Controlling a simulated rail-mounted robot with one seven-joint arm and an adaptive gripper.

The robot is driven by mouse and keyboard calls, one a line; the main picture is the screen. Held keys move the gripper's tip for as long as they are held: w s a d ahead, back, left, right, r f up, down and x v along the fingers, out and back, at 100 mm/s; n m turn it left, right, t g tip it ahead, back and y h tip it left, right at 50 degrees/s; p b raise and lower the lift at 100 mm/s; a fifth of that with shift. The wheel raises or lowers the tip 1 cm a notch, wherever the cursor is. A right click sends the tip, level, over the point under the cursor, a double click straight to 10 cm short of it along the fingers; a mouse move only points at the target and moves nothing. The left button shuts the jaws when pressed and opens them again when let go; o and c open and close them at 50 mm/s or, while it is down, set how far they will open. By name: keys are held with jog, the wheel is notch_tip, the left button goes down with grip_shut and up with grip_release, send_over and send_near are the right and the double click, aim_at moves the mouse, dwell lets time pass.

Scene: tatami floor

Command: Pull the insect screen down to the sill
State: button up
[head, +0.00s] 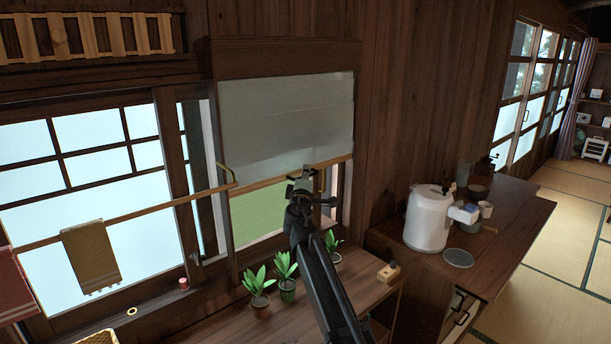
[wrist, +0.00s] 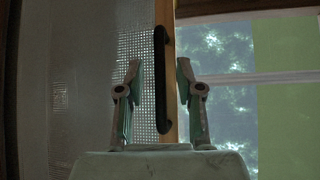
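The insect screen (head: 285,112) is a grey translucent mesh that covers the upper part of the window opening. Its wooden bottom bar (head: 262,184) hangs partway down, with the lower opening uncovered. In the wrist view the mesh (wrist: 95,75) is on the left, and the bar (wrist: 171,40) runs upright with a dark handle (wrist: 161,80) on it. My gripper (head: 303,180) is at the bar in the head view. In the wrist view my gripper (wrist: 159,68) is open, one finger on each side of the handle, with gaps visible. Contact cannot be told. The sill is partly hidden by my arm and plants.
Several potted plants (head: 286,280) stand on the wooden counter below the window, near my arm. A small wooden block (head: 388,273) lies to their right. A white pot (head: 427,218) stands on the right cabinet. A towel (head: 90,256) hangs on a rail at left.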

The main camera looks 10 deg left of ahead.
grip_shut()
jog(key=shift+f, duration=0.15)
notch_tip(320, 180, down, 29)
jog(key=b, duration=3.1)
jog(key=shift+f+b, duration=0.15)
jog(key=shift+b, duration=0.25)
grip_release()
